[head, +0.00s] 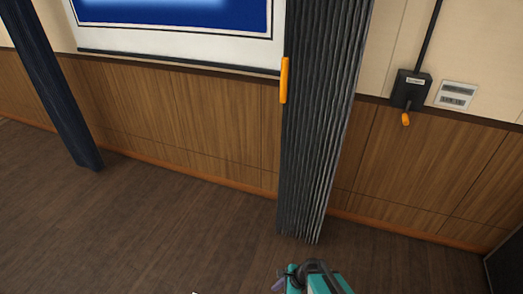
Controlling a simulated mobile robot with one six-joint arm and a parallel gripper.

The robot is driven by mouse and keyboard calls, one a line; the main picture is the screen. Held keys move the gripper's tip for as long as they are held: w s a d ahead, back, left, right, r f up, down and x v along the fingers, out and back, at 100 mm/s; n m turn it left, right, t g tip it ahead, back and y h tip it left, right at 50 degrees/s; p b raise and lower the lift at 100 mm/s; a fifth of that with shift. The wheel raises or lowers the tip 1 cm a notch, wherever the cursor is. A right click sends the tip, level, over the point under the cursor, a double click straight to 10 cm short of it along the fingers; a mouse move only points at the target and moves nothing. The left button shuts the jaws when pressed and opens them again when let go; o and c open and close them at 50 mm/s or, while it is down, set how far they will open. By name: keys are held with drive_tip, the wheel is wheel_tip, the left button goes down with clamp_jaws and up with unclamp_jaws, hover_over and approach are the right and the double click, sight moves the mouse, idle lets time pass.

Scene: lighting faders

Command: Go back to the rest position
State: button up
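A teal and black part of my arm shows at the bottom edge of the head view, right of the middle. My gripper (281,284) seems to be at its left end, small and mostly cut off by the frame edge. Whether its fingers are open or shut does not show. Nothing is seen held. The arm end appears in front of bare floor, below the foot of the dark pleated curtain (322,120), with a visible gap between them.
The curtain has an orange handle (284,80) on its left edge. A black wall box (411,89) with an orange lever (406,119) is at right, beside a label plate (456,95). A dark drape (55,90) hangs at left. The wooden floor (150,235) is clear. A dark object (508,268) stands at lower right.

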drive_tip(key=s+d+n+g+h, duration=0.5)
drive_tip(key=s+d+n, duration=0.6)
drive_tip(key=n, duration=0.8)
drive_tip(key=shift+s+r+n+g, duration=0.3)
drive_tip(key=shift+s+g, duration=0.1)
drive_tip(key=shift+s, duration=1.4)
drive_tip(key=shift+c, duration=1)
